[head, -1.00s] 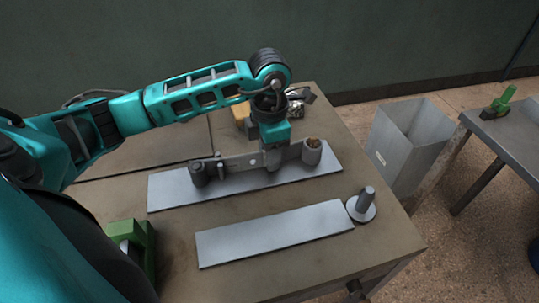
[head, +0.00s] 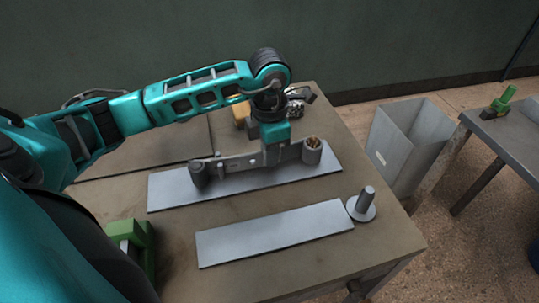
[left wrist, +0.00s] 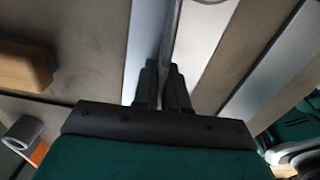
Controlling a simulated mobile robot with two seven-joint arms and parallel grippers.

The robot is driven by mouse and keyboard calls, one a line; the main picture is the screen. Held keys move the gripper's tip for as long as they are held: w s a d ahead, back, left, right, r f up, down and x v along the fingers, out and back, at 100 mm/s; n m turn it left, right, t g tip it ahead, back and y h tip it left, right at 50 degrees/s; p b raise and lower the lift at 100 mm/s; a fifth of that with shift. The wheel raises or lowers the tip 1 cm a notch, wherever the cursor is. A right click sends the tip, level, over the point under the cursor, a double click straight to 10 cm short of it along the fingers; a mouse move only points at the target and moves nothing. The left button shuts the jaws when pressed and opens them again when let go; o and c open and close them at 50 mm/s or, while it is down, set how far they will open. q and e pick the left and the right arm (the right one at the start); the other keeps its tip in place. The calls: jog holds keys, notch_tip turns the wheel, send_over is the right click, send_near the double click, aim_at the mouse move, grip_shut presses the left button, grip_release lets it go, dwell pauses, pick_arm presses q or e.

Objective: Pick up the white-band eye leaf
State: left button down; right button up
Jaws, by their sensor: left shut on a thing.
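The eye leaf (head: 235,165) is a long grey bar on edge with a round eye at each end, one dark eye (head: 199,175) at the left and one brass-lined eye (head: 312,150) at the right. It is over the rear grey plate (head: 165,195); I cannot tell whether it touches the plate. I cannot make out a white band. My left gripper (head: 275,155) points down and is shut on the leaf right of its middle. In the left wrist view the left gripper's fingers (left wrist: 164,80) close around the thin leaf (left wrist: 171,40). My right gripper is not in view.
A second grey plate (head: 275,235) lies nearer on the table. A peg on a round base (head: 365,203) stands at its right end. A green tool (head: 130,245) is at the front left. A grey bin (head: 405,145) and another table (head: 515,135) stand right.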

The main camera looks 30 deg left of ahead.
pick_arm(q)
jog(key=shift+w+r, duration=0.1)
jog(key=shift+r, duration=0.15)
notch_tip(320, 180, up, 28)
jog(key=p, duration=0.3)
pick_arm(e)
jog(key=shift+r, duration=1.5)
pick_arm(q)
jog(key=shift+f, duration=0.2)
